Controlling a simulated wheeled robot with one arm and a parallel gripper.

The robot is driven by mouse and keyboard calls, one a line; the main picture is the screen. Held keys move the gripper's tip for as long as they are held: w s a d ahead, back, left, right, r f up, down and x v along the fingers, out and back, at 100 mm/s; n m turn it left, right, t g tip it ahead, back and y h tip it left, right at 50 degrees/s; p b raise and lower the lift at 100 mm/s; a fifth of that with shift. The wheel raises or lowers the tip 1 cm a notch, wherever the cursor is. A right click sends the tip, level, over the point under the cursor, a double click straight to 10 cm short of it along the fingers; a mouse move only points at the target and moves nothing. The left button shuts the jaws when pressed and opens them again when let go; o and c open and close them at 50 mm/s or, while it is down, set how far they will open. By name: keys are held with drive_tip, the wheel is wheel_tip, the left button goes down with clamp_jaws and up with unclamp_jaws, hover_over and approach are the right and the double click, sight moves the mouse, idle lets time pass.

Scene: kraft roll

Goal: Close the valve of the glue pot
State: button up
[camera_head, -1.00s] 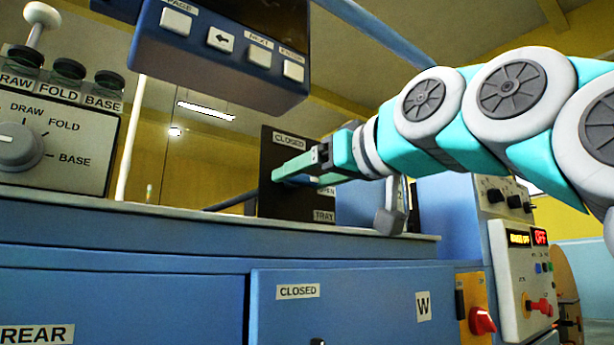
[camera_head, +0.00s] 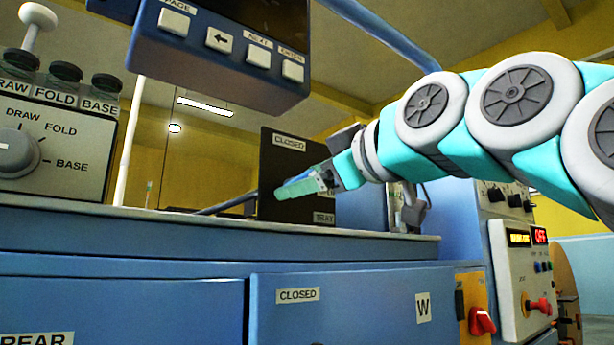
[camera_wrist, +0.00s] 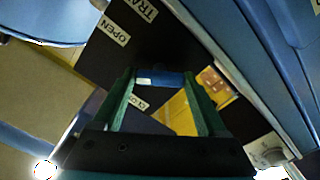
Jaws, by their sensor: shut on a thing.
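A dark upright plate (camera_head: 283,152) stands on the machine's ledge in the head view, with a CLOSED label (camera_head: 289,143) at its top and a TRAY label (camera_head: 324,217) at its bottom. My gripper (camera_head: 290,187) is in front of this plate, its green fingers pointing left and slightly down. It is shut on a blue handle (camera_wrist: 160,78), seen between the fingertips in the wrist view. A strip of blue shows at the fingers in the head view. The wrist view also shows the OPEN label (camera_wrist: 113,32) on the plate. The glue pot itself is not clearly seen.
A blue control box with buttons (camera_head: 220,45) hangs above left. A dial panel (camera_head: 50,150) stands at the far left. A blue cabinet (camera_head: 150,300) fills the front below the ledge. A switch panel with a red knob (camera_head: 540,306) is at the right.

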drive_tip(key=n+p, duration=0.2)
drive_tip(key=n, duration=0.8)
drive_tip(key=shift+n+p, duration=0.3)
idle(0.4)
drive_tip(key=o, duration=1.3)
drive_tip(key=shift+s, duration=0.15)
drive_tip(key=v, duration=0.7)
drive_tip(key=shift+s+d+b, duration=0.25)
drive_tip(key=shift+b, duration=0.1)
